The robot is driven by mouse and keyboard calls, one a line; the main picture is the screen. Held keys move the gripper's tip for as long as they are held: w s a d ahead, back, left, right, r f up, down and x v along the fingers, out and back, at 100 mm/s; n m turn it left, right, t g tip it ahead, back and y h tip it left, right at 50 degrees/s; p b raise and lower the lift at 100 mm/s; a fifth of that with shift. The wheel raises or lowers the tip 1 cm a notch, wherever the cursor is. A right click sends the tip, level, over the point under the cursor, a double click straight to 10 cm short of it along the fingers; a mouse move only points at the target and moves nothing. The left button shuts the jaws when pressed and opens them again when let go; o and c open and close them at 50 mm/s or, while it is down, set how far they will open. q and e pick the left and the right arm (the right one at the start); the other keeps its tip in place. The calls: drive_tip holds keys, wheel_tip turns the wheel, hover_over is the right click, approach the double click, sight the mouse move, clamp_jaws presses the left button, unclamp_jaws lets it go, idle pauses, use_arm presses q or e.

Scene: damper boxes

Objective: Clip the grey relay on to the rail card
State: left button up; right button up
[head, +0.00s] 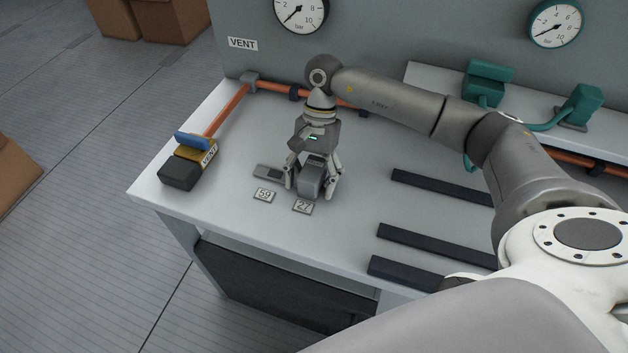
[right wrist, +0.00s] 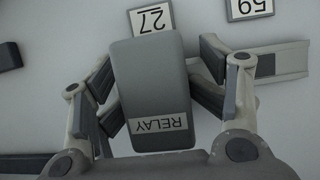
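The grey relay (head: 311,178) stands on the bench behind the number plate 27. In the right wrist view the relay (right wrist: 155,85) shows its RELAY label upside down. My right gripper (head: 313,188) points down over it, with one finger on each side. In the head view gaps show between fingers and relay, so the gripper looks open around it. A flat grey piece (head: 268,172), perhaps the rail card, lies left of the gripper behind plate 59. In the right wrist view it (right wrist: 285,60) lies beyond the right-hand finger. My left gripper is out of view.
A yellow and black block with a blue handle (head: 192,141), marked VENT, sits at the bench's left edge on an orange pipe (head: 226,110). Dark strips (head: 440,187) lie to the right. Teal fittings (head: 487,82) and gauges (head: 301,12) are at the back.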

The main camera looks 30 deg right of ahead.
sight(312, 170)
wheel_tip(312, 170, up, 4)
drive_tip(key=p, duration=0.4)
drive_tip(key=shift+d, duration=0.15)
wheel_tip(312, 170, up, 5)
drive_tip(key=shift+r+p, duration=0.1)
drive_tip(key=shift+p, duration=0.6)
drive_tip(key=shift+s+a+r+n, duration=0.1)
drive_tip(key=shift+s+a+n, duration=0.05)
drive_tip(key=shift+a+n, duration=0.15)
drive_tip(key=s+a+n+g+h+b, duration=0.1)
drive_tip(key=s+a+n+h+b, duration=0.2)
drive_tip(key=s+n, duration=0.5)
drive_tip(key=shift+s+r+n, duration=0.15)
drive_tip(key=shift+r+n, duration=0.2)
drive_tip(key=shift+n, duration=0.15)
